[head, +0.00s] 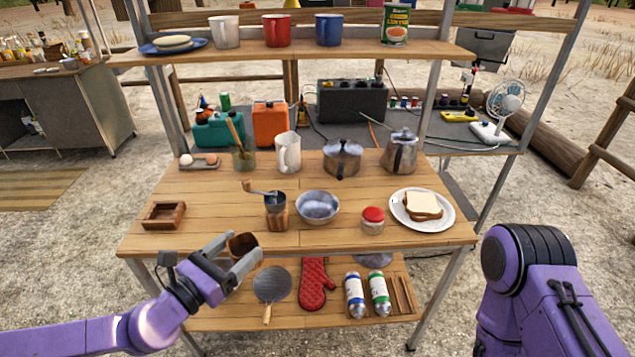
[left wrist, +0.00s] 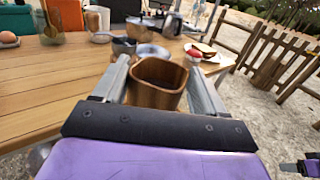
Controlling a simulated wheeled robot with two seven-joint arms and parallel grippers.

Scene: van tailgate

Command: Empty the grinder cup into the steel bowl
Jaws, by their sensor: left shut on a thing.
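My left gripper (head: 250,257) is shut on the brown wooden grinder cup (head: 241,243), in front of the table's front edge. In the left wrist view the cup (left wrist: 157,83) sits between both fingers, roughly upright with its mouth showing. I cannot tell what is inside it. The steel bowl (head: 318,206) stands on the table, beyond and to the right of the cup, apart from it. The grinder (head: 276,208), with a dark metal top, wooden lower part and crank, stands just left of the bowl.
A red-lidded jar (head: 372,220) and a plate (head: 440,221) with a sandwich stand right of the bowl. A small wooden tray (head: 164,215) lies at the left. A kettle (head: 400,153), pot and white jug stand behind. The lower shelf holds a pan, red mitt and bottles.

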